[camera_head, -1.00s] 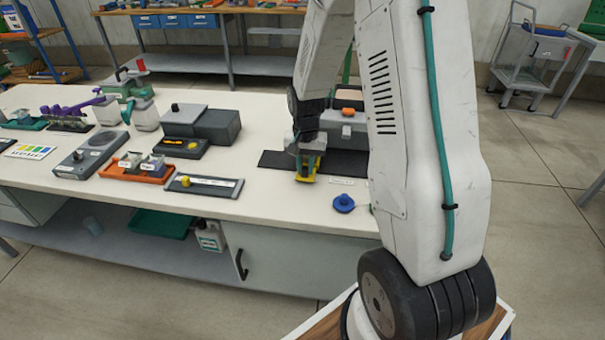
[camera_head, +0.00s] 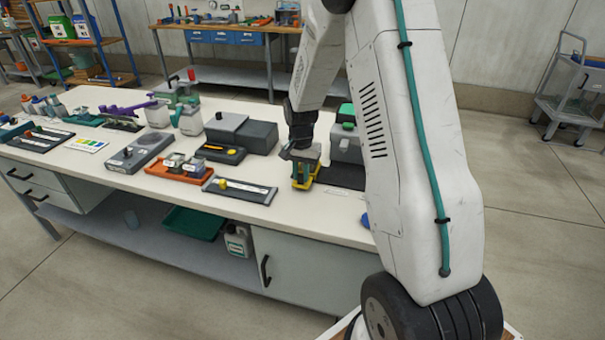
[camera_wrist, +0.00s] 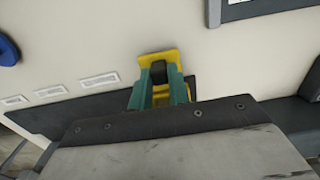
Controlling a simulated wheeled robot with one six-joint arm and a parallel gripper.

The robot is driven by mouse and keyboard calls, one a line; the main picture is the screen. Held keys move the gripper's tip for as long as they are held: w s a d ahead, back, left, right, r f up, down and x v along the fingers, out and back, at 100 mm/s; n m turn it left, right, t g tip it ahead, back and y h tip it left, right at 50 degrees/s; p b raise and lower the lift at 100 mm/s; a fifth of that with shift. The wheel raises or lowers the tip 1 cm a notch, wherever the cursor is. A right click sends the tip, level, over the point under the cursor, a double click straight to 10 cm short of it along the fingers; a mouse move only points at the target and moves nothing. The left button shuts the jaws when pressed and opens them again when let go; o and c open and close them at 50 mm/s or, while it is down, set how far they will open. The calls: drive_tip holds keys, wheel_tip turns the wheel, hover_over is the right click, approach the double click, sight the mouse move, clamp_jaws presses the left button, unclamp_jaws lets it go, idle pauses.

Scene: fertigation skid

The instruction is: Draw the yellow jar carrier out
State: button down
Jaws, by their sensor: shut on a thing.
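My gripper is shut on the carrier. The fingers and wrist hide much of the carrier. I cannot tell whether it touches the bench or hangs just above it.
A grey case (camera_head: 345,147) stands behind the mat, partly behind my arm. A dark grey block (camera_head: 257,138) is to the left. A slide tray with a yellow knob (camera_head: 240,190) lies front left. A blue knob (camera_wrist: 8,50) is near the mat. Bare bench lies in front.

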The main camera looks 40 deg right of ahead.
drive_tip(key=shift+w+a+r, duration=0.1)
drive_tip(key=shift+w, duration=0.1)
drive_tip(key=c, duration=1.3)
unclamp_jaws()
drive_tip(key=shift+w+a, duration=0.1)
drive_tip(key=shift+a, duration=0.05)
drive_tip(key=shift+r, duration=0.35)
wheel_tip(320, 180, up, 7)
